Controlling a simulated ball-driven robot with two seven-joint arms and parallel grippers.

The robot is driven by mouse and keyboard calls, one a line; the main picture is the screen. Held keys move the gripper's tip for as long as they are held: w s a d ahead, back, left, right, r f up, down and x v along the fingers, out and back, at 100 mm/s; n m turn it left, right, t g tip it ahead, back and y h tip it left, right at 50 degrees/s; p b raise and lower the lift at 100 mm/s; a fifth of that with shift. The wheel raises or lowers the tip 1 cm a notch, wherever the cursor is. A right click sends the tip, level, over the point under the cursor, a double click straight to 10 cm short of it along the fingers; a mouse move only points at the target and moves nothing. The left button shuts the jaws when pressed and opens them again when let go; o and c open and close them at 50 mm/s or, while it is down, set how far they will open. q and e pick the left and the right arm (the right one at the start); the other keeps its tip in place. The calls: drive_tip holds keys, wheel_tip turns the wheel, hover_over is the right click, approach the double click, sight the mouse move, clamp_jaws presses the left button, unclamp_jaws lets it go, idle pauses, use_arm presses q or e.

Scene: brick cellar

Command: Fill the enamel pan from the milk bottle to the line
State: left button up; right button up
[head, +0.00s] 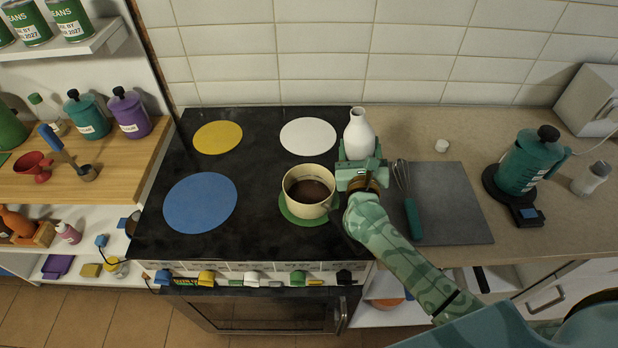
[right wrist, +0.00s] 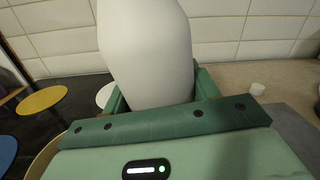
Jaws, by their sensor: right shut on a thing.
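The milk bottle (head: 358,132) is white with a narrow neck and looks about upright at the right edge of the black hob. My right gripper (head: 359,168) is shut around its lower body. In the right wrist view, the bottle (right wrist: 148,50) fills the space between the fingers and its top is cut off. I cannot tell whether its base touches the surface. The cream enamel pan (head: 305,212) stands on a green disc (head: 287,213) just left of the gripper. Dark brown contents show inside it; no fill line is readable. My left gripper is not in view.
A teal jug (head: 525,160) stands farther right. Blue (head: 200,203), yellow (head: 218,137) and white (head: 308,136) discs lie on the hob, clear of objects.

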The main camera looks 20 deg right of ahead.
sight(365, 136)
drive_tip(key=shift+d+r+n+t+p, duration=0.1)
drive_tip(key=shift+r+n+t+p, duration=0.3)
drive_tip(key=shift+r+n+p, duration=0.45)
drive_tip(key=shift+f+n+b, duration=0.1)
drive_tip(key=shift+n+b, duration=0.35)
drive_tip(key=shift+n, duration=0.8)
drive_tip(key=shift+r+n+t+y+p, duration=0.3)
drive_tip(key=shift+r+n+t+p, duration=0.15)
drive_tip(key=shift+r+n, duration=0.3)
drive_tip(key=shift+d+r+n, duration=0.15)
drive_tip(key=shift+r+n, duration=0.1)
drive_tip(key=shift+n, duration=0.7)
drive_tip(key=shift+d+r+t+y+p, duration=0.1)
drive_tip(key=shift+t+y+p, duration=0.15)
drive_tip(key=shift+y+p, duration=0.05)
drive_tip(key=shift+s+d+f+n+t+y+b, duration=0.15)
drive_tip(key=shift+d+f+n+y+b, duration=0.2)
drive_tip(key=shift+n, duration=0.8)
drive_tip(key=shift+w+d+f+n+t+y+b, duration=0.15)
drive_tip(key=shift+d+f+n+b, duration=0.3)
drive_tip(key=shift+n, duration=0.7)
